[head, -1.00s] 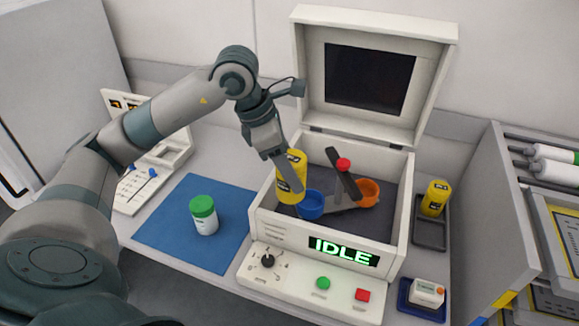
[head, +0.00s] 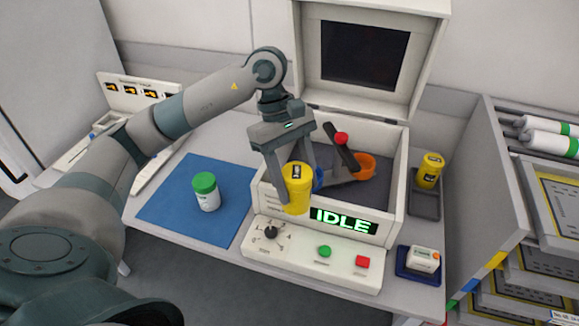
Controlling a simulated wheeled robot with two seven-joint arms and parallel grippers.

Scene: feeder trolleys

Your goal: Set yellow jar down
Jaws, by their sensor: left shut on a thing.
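A yellow jar (head: 297,190) with a dark label on its lid is held between the fingers of my left gripper (head: 296,188). It is upright and in the air at the front wall of the open machine box (head: 398,195), left of the IDLE display. It partly covers the blue cup (head: 318,180) inside the box. A second yellow jar (head: 429,170) stands in the dark tray (head: 425,207) to the right of the box. My right gripper is not in view.
A white jar with a green lid (head: 206,192) stands on the blue mat (head: 165,212), whose left part is clear. An orange cup (head: 364,167) and a red-knobbed arm (head: 342,140) are in the box. A small white device (head: 422,259) sits at the front right.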

